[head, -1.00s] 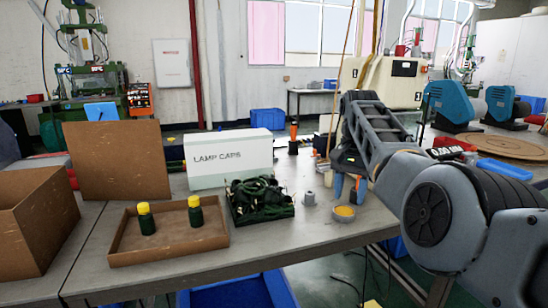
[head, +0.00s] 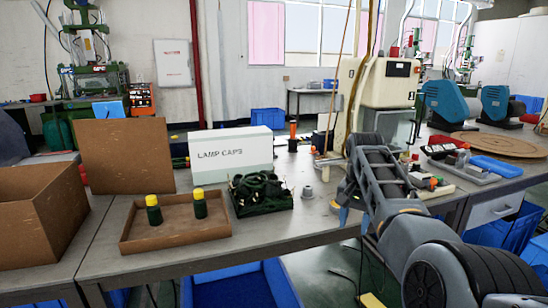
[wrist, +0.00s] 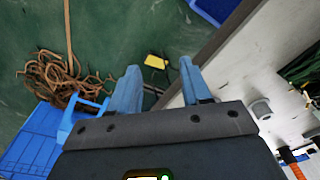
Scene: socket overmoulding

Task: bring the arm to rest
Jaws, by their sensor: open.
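My gripper (wrist: 159,66) shows in the wrist view with its two blue fingers spread apart and nothing between them. It points down over the green floor, just off the edge of the grey table (wrist: 222,50). In the head view my arm reaches down past the table's front edge at the right, and its wrist end is mostly hidden by its own links.
A grey socket-like part (head: 308,192) stands near the cable bundle (head: 258,193). A cardboard tray (head: 178,240) holds two yellow-capped green bottles. The LAMP CAPS box (head: 232,160) stands behind. Below are a blue crate (head: 235,290) and brown coils (wrist: 55,78) on the floor.

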